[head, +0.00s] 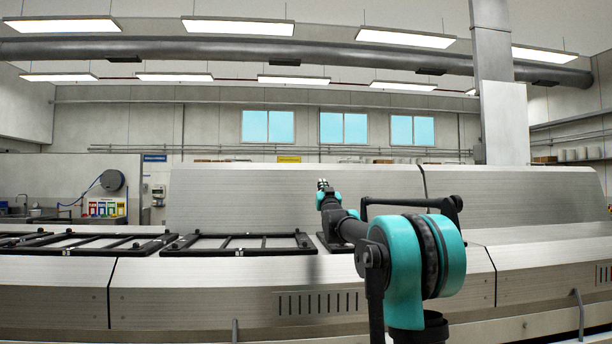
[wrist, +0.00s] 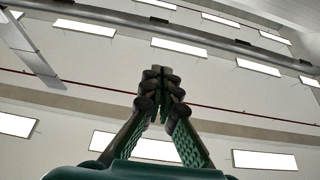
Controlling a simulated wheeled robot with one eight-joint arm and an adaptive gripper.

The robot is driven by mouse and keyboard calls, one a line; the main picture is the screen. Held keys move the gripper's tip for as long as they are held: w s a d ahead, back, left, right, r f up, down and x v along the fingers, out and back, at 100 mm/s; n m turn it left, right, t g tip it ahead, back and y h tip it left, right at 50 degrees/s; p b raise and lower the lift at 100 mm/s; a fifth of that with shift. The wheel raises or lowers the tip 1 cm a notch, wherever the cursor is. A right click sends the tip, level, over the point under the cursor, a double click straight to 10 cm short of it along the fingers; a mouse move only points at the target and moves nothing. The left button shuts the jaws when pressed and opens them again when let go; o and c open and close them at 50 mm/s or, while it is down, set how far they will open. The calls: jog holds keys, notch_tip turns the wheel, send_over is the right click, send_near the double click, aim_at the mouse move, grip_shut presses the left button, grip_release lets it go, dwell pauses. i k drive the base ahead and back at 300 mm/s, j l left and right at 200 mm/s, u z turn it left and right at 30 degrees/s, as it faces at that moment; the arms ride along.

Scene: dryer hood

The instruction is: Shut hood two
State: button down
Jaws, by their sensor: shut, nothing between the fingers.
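A long steel machine spans the head view. A wide steel hood panel (head: 240,195) stands tilted up along its back, and a second panel (head: 510,190) continues to the right beyond a dark seam. No number shows, so I cannot tell which is hood two. My gripper (head: 322,184) is raised in front of the wide panel, near its right part, pointing up. Whether it touches the panel cannot be told. In the wrist view my gripper (wrist: 160,72) has its fingertips together and empty, against ceiling and lamps. My arm hides part of the machine behind it.
Black frames (head: 240,244) lie on the machine's open top at the left and middle. A vented front face (head: 318,302) runs below. A steel duct (head: 503,120) rises behind the right panel. Air above the machine at left is clear.

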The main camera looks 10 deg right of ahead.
aim_at(212, 198)
jog(key=i, duration=1.2)
